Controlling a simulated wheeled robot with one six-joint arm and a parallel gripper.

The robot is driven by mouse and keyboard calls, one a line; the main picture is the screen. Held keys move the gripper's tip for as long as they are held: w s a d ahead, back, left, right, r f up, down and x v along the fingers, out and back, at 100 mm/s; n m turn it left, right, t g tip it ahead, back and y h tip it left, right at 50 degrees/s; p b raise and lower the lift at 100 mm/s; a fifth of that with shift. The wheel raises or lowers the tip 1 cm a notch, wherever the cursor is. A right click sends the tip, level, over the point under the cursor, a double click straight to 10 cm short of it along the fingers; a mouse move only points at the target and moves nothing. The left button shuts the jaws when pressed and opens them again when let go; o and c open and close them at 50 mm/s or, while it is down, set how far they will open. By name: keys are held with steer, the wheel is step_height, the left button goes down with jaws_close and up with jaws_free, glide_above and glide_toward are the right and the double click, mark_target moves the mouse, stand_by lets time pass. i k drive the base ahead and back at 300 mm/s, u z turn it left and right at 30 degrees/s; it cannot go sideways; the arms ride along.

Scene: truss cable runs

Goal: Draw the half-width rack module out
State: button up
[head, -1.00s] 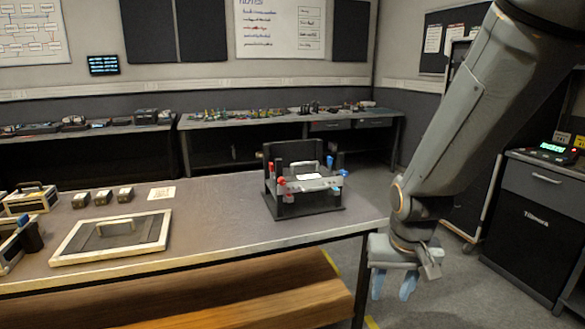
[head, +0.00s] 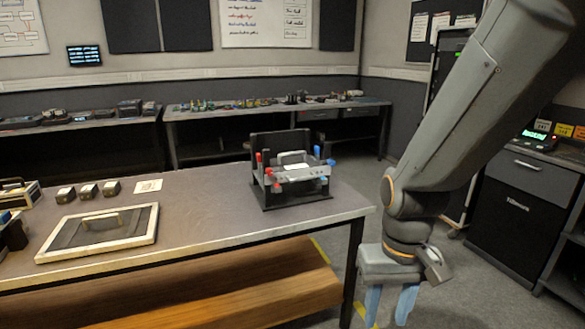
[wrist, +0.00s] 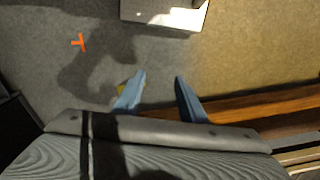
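The half-width rack module (head: 292,169) is a light grey box with a handle on top. It sits in a black rack stand (head: 290,197) near the right end of the workbench, with red knobs on its left and blue ones on its right. My gripper (head: 389,304) hangs in front of and to the right of the bench end, pointing down, apart from the module. Its two blue fingers are spread with nothing between them. In the wrist view my gripper (wrist: 158,95) is over grey floor; the module is not seen there.
The bench (head: 215,206) also carries a framed panel with a handle (head: 100,228), several small boxes (head: 88,191) and a paper card (head: 148,186). A wooden shelf (head: 220,290) runs low in front. A dark cabinet (head: 525,205) stands at right. Floor between is clear.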

mark_target(291, 169)
steer(key=u, duration=0.55)
steer(key=k, duration=0.65)
steer(key=u, duration=0.6)
steer(key=i, duration=1.2)
steer(key=z, duration=1.05)
steer(key=i, duration=0.55)
steer(key=z, duration=0.65)
